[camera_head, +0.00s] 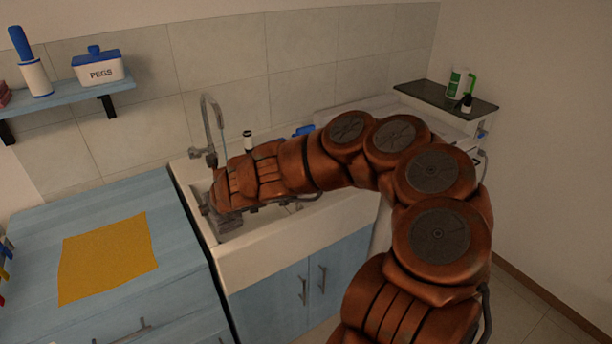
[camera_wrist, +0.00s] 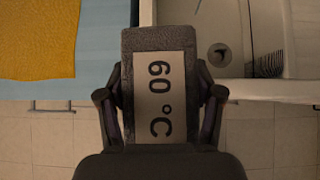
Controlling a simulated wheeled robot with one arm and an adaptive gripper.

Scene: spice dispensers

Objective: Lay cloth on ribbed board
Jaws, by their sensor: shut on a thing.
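My gripper (camera_wrist: 160,95) is shut on a dark grey, textured block-like bundle (camera_wrist: 160,38) that looks like a folded cloth. It bears a pale label reading "60 °C", and a finger lies along each side of it. In the head view the bundle (camera_head: 229,222) shows under my gripper, above the sink's left front edge. A flat yellow cloth-like sheet (camera_head: 107,258) lies on the blue counter, left of my gripper; it also shows in the wrist view (camera_wrist: 38,38). A pale ribbed surface (camera_wrist: 305,38) shows at the wrist view's right edge; I cannot tell whether it is the board.
The white sink (camera_head: 290,250) has a drain (camera_wrist: 219,54) and a tall tap (camera_head: 208,125) behind my gripper. A dark ribbed item (camera_wrist: 270,65) shows in the sink. A dark shelf (camera_head: 430,95) with bottles is at the right.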

